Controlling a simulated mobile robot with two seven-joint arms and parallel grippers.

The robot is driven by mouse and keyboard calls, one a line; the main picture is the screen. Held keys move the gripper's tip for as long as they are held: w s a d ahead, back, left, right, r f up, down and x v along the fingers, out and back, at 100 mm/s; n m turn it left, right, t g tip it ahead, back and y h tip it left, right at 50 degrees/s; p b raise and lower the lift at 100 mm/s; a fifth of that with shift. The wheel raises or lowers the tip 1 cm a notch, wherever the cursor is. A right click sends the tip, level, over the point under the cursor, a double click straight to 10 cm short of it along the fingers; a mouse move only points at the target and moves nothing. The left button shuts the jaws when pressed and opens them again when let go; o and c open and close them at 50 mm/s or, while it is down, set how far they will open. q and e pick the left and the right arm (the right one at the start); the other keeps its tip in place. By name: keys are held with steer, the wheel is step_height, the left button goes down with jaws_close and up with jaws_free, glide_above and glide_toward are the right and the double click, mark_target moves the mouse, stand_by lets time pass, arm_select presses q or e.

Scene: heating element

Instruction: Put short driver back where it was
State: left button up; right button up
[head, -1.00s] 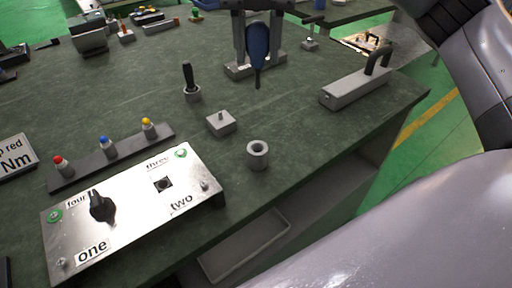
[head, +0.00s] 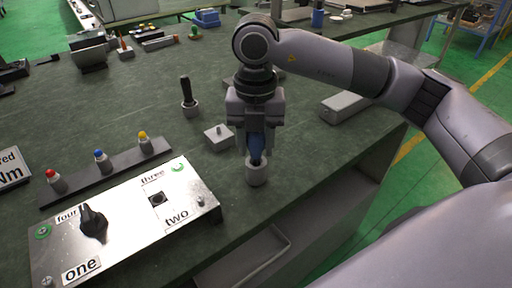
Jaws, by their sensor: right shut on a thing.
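My right gripper (head: 256,150) points straight down and is shut on the short driver (head: 257,146), whose blue handle shows between the fingers. The driver is upright, tip down, directly over a grey round holder (head: 256,175) near the table's front edge. Its dark lower end is at the holder's mouth; I cannot tell how deep it sits. My left gripper is not in view.
A black-handled driver (head: 186,91) stands in another round holder behind left. A small grey block (head: 218,137) is close by on the left. A metal panel (head: 130,222) with a black knob lies front left.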

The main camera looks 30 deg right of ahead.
steer(key=shift+f, duration=0.85)
steer(key=shift+f, duration=0.25)
steer(key=o, duration=1.1)
steer(key=shift+r, duration=0.1)
steer(key=shift+r, duration=0.1)
